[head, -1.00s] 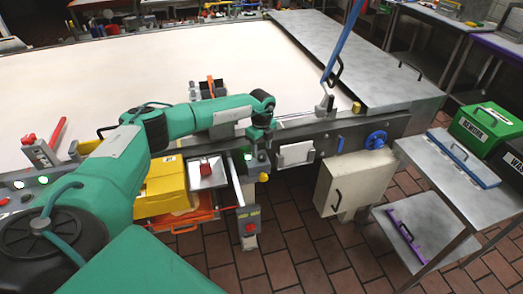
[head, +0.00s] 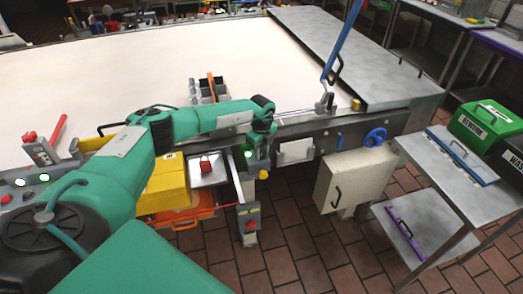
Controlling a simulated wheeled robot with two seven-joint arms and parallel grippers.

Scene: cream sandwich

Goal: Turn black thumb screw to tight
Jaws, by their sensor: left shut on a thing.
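My left arm reaches in from the left. Its gripper (head: 257,160) points down at the near edge of the long machine, beside the metal side rail (head: 340,136). The gripper is shut on a small dark part at this edge, which I take to be the black thumb screw. The fingers and wrist hide the screw almost entirely, so its turn angle cannot be seen. A yellow knob (head: 263,175) shows just below the fingers. My right gripper is not in view.
A white belt (head: 110,85) fills the back left. A post with a red button (head: 249,226) stands below the gripper. A blue handwheel (head: 375,137) and a cream box (head: 352,180) are to the right. Tiled floor is open in front.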

